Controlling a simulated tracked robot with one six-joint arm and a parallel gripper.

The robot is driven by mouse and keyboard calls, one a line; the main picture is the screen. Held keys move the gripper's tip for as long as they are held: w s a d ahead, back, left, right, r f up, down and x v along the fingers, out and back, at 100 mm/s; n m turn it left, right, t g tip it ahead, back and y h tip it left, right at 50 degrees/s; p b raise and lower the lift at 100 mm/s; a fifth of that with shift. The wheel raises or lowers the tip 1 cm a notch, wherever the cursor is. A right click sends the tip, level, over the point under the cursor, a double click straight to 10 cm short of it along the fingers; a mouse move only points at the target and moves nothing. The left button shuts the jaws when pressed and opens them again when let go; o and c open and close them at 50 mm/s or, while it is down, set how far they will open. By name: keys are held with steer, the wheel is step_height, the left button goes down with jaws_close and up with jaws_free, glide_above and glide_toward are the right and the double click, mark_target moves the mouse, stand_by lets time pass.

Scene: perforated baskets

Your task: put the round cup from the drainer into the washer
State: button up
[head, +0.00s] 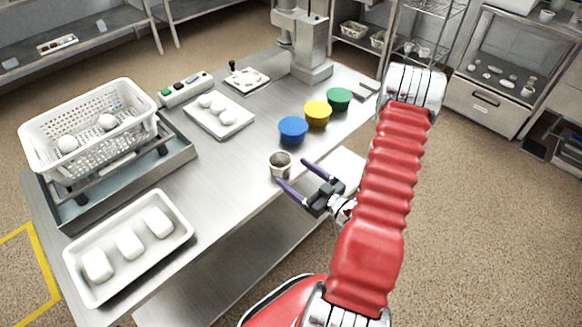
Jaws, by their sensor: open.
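A small round metallic cup (281,169) stands upright at the near edge of the steel table. My gripper (292,172) is open, its two purple fingers pointing at the cup from the lower right. The fingertips are close beside the cup; I cannot tell whether they touch it. A white perforated basket (75,121) sits over a grey tray (140,177) at the left of the table, with two white round objects inside. Blue (293,130), yellow (317,114) and green (339,99) round containers stand in a row behind the cup. Nothing is plainly a drainer or washer.
A white tray with three white blocks (185,246) lies at the front left. A tray with white rounded pieces (240,127) lies mid-table. A switch box (186,90), a small plate with a lever (247,79) and a grey column machine (311,70) stand behind. The table centre is clear.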

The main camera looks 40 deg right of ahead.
steer(key=shift+s+d, duration=0.2)
steer(key=shift+s, duration=1.1)
steer(key=shift+s+d, duration=0.15)
steer(key=shift+s, duration=1.1)
steer(key=g, duration=0.1)
steer(key=s+r+g, duration=0.1)
steer(key=g, duration=0.1)
steer(key=shift+d+r+h, duration=0.15)
steer(key=shift+h, duration=0.15)
steer(key=shift+w, duration=0.15)
glide_toward(280, 166)
steer(key=shift+w+a+r, duration=0.1)
steer(key=shift+w+a, duration=0.3)
steer(key=shift+w, duration=0.25)
steer(key=shift+w+a+r, duration=0.15)
steer(key=shift+w+a, duration=0.3)
steer(key=shift+w, duration=0.2)
